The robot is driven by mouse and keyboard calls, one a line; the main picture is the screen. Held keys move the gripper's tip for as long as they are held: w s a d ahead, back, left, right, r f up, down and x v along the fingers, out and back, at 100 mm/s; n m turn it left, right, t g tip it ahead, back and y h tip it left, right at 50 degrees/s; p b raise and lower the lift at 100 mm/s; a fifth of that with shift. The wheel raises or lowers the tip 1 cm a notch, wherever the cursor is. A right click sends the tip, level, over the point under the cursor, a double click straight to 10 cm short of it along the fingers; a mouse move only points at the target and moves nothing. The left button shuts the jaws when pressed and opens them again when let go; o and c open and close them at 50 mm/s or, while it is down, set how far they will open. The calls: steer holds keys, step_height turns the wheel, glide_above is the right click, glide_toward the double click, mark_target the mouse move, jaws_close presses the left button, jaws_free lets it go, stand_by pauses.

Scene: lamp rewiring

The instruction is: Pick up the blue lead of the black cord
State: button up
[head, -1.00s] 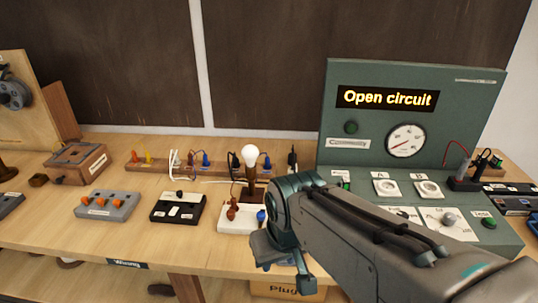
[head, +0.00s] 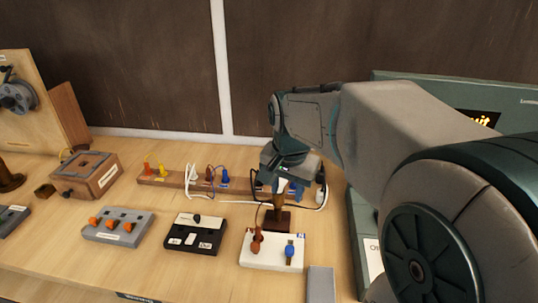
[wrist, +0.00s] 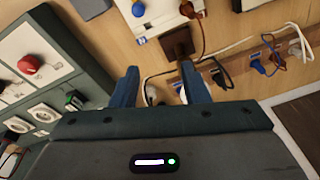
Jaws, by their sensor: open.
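The black cord (head: 323,178) loops down at the right end of the wooden lead rail (head: 155,181). In the wrist view, part of the black cord (wrist: 149,83) curves between and beyond my fingers. I cannot make out its blue lead clearly; my gripper covers that part of the rail in the head view. My gripper (wrist: 160,80) is open, with its two blue fingers apart and nothing visibly held. It hangs over the lamp and the right part of the rail.
The lamp's brown base (head: 277,222) stands close under my gripper. The white board (head: 272,253) with brown and blue terminals is in front. Another blue lead (head: 225,176) stands farther left on the rail. The green test panel (wrist: 62,55) is close to the left in the wrist view.

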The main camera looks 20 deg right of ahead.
steer(key=w+d+f+m+g+p, duration=0.1)
steer(key=w+d+m, duration=0.3)
steer(key=w+m, duration=0.3)
steer(key=w+d+f+m+p, duration=0.2)
steer(key=w+d+m, duration=0.15)
steer(key=w, duration=0.45)
steer(key=w+d+f+m+g+p, duration=0.1)
steer(key=w+d+m, duration=0.3)
steer(key=w+m, duration=0.35)
steer(key=shift+n, duration=0.3)
steer(key=f, duration=0.4)
steer(key=f+p, duration=0.1)
steer(key=f, duration=0.3)
steer(key=shift+w+a+f+p, duration=0.2)
steer(key=shift+f+p, duration=0.05)
steer(key=shift+p, duration=0.05)
steer(key=shift+a+f+p, duration=0.15)
steer(key=shift+f+p, duration=1.05)
steer(key=shift+f, duration=1.45)
jaws_close()
